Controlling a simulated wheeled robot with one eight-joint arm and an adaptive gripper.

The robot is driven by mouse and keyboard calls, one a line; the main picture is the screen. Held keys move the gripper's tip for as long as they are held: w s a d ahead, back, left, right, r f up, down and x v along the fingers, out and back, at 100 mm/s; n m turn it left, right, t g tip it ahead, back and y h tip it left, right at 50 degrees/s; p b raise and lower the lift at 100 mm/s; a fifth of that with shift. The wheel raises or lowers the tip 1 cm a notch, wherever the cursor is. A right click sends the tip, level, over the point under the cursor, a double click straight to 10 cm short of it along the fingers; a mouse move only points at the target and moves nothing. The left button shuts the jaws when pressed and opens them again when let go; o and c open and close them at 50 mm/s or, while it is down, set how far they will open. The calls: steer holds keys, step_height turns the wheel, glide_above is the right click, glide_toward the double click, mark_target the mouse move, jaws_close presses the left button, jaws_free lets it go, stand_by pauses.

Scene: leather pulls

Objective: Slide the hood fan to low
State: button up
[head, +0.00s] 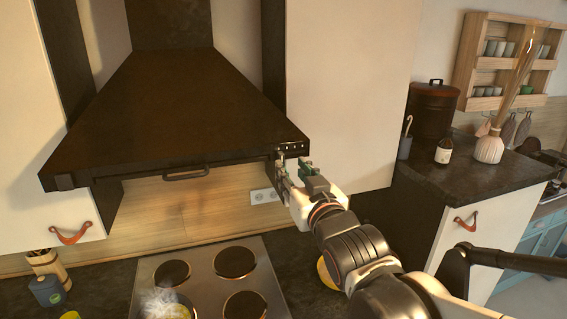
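The dark brown range hood (180,105) fills the upper left of the head view. Small light marks (297,146) sit on its front edge near the right corner, where the fan control appears to be. The slider itself is too small to make out clearly. My gripper (293,162) is at this right corner, just below the marks. Its two fingers, with green parts, stand apart with a gap between them. I see nothing clearly held. Whether a fingertip touches the hood edge cannot be told.
Below are a hob (208,279) and a steaming pan (167,306). A white cabinet (345,85) stands right of the hood. A wall socket (264,196) is behind my gripper. The dark counter (440,185) at right holds several items.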

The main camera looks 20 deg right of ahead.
mark_target(282, 158)
steer(key=shift+w, duration=3.45)
steer(key=shift+c, duration=0.4)
jaws_close()
